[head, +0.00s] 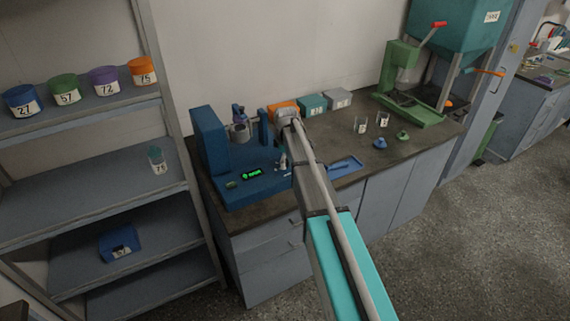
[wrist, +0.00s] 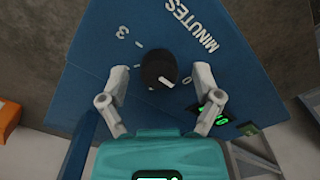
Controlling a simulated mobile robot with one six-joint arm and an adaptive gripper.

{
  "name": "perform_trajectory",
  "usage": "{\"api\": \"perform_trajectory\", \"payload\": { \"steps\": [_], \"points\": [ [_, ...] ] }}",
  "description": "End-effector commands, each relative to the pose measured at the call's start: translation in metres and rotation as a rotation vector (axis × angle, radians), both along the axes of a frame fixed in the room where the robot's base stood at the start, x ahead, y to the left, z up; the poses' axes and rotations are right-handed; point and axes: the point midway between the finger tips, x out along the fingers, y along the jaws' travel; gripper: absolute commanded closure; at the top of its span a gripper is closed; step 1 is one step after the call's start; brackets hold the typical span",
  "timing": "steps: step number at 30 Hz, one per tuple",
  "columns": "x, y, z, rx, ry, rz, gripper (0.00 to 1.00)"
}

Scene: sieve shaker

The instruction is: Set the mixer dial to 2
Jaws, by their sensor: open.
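The mixer dial (wrist: 157,69) is a round black knob on a blue panel (wrist: 100,45) in the wrist view. Its white pointer mark faces the lower right in that view. A white "3", short tick marks and the word "MINUTES" are printed around it; I cannot make out a 2. My gripper (wrist: 161,73) is open, with one finger on each side of the dial and gaps showing between. In the head view the blue mixer (head: 209,150) stands on the bench's left part, and my arm hides the dial.
A green lit display (head: 252,174) is on the mixer's base. Small boxes (head: 312,104) stand behind it, and a blue tray (head: 347,167) lies to its right. Beakers (head: 361,125) and a green machine (head: 413,107) are farther right. A shelf (head: 90,190) stands at left.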

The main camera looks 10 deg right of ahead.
Motion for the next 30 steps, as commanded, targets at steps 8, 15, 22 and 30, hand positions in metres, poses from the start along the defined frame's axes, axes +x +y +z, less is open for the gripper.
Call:
{"api": "perform_trajectory", "payload": {
  "steps": [8,15,22,30],
  "points": [
    [0.0,0.0003,-0.0009,0.0,0.0,0.0,0.18],
    [0.0,0.0004,-0.0009,0.0,0.0,0.001,0.48],
    [-0.0003,0.0006,-0.001,0.0,0.001,0.001,0.9],
    [-0.0008,0.0003,-0.001,0.003,0.002,-0.01,1.0]
  ]
}}
